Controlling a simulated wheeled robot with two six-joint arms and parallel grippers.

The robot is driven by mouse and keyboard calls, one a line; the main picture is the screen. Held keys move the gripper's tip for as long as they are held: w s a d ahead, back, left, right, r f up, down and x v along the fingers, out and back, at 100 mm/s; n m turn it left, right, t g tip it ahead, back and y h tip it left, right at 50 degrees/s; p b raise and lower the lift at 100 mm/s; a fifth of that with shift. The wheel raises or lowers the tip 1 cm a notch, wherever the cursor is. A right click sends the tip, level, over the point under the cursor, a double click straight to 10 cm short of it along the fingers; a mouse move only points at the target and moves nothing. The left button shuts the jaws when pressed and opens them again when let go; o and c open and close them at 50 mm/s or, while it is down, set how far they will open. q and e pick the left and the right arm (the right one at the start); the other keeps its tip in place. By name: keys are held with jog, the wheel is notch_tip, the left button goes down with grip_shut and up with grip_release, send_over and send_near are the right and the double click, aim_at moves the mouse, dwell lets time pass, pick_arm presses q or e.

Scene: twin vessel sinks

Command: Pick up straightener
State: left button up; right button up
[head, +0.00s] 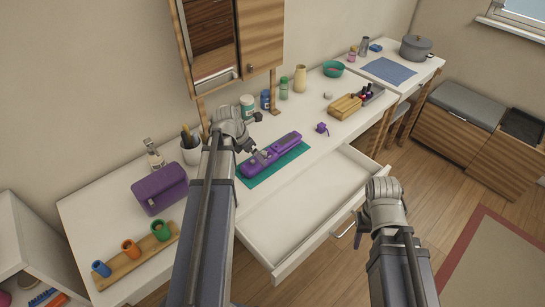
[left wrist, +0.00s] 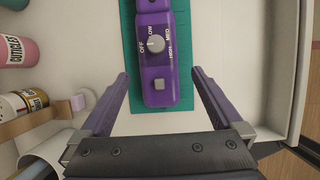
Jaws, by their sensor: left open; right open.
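The straightener (head: 270,154) is a long purple tool lying on a teal mat (head: 278,170) on the white vanity top. In the left wrist view the straightener (left wrist: 157,60) shows a round dial marked with words and a square button near its close end. My left gripper (left wrist: 161,74) is open, with its purple fingers on either side of that end and gaps to both sides. In the head view my left arm hides most of that gripper. My right gripper (head: 364,226) is open and empty, in front of the open drawer.
An open white drawer (head: 300,212) juts out below the mat. A purple case (head: 160,188), a wooden holder with coloured cups (head: 137,268) and a brush cup (head: 191,150) stand at the left. Bottles, a wooden box (head: 345,106) and a small purple item (head: 321,128) stand farther right.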

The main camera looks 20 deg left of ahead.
aim_at(273, 153)
pick_arm(q)
jog(key=b+x, duration=0.4)
jog(key=x, duration=0.1)
jog(key=shift+w+a+f+b, duration=0.1)
jog(key=shift+w+b, duration=0.1)
jog(key=shift+b, duration=0.15)
grip_shut()
dwell(0.8)
